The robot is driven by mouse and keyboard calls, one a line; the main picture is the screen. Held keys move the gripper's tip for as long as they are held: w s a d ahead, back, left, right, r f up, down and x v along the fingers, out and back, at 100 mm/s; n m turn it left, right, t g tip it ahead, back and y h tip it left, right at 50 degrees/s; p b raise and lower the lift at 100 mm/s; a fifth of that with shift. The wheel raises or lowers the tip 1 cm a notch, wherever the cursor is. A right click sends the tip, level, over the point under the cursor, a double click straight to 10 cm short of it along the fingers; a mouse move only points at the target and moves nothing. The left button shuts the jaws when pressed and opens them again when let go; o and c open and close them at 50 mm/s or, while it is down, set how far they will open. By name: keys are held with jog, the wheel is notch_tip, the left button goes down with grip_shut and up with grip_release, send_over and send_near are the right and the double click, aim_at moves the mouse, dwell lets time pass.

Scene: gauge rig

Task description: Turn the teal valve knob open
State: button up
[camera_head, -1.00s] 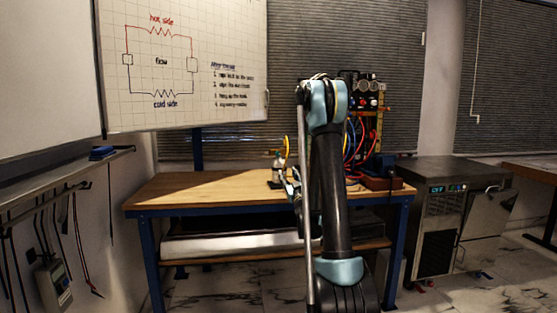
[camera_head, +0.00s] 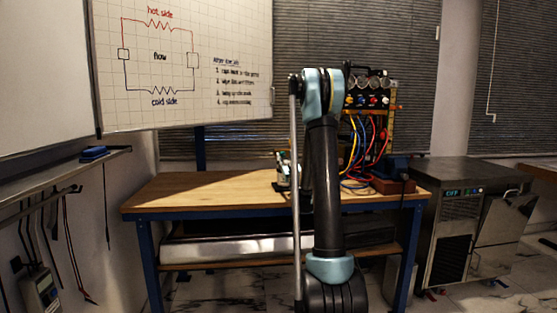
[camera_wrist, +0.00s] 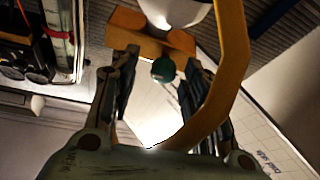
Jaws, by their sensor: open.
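The teal valve knob (camera_wrist: 163,70) shows small in the upper middle of the wrist view, near an orange-yellow bracket (camera_wrist: 150,40) and a white rounded body (camera_wrist: 175,8). My gripper (camera_wrist: 160,62) is open. Its two dark fingers reach up on either side of the knob in the picture, with gaps on both sides; I cannot tell how far the knob lies beyond the tips. A thick yellow tube (camera_wrist: 236,60) curves down past the right finger, close to it or overlapping it in view. In the head view my arm hides the gripper and the knob.
A wooden workbench (camera_head: 190,190) has clear room on its left. A gauge panel (camera_head: 368,98) with red and blue hoses stands at its right rear. A steel chiller unit (camera_head: 450,215) stands to the right. A whiteboard (camera_head: 230,80) is behind on the left.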

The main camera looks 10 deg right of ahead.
jog(key=shift+w+a+r, duration=0.2)
jog(key=shift+w+r, duration=0.05)
jog(key=shift+w, duration=0.35)
jog(key=shift+c, duration=0.6)
